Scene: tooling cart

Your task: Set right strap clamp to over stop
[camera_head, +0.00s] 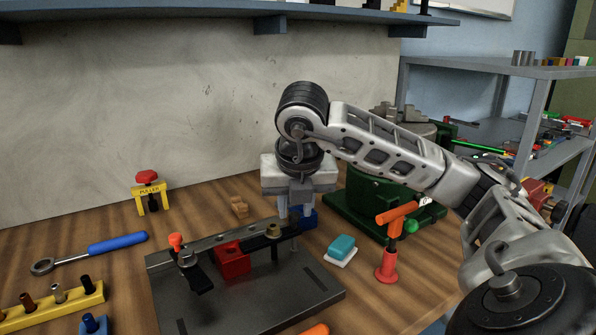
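A dark fixture plate (250,305) lies on the wooden bench with a grey rail along its back edge. A red block (233,262) sits against the rail, and I take it to be the stop. The right strap clamp (290,233) is a dark bar with a brass nut (273,231), near the rail's right end. The left strap clamp (199,277) is a dark bar with an orange-topped post, angled toward the front. My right gripper (295,218) points down at the right strap clamp's back end; contact and finger gap are unclear. My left gripper is out of view.
An orange-handled red stand (387,262) and a teal-topped white block (341,249) stand right of the plate. A green machine base (370,203) is behind them. A blue-handled wrench (115,243), yellow puller (150,196) and yellow peg rack (50,306) are left.

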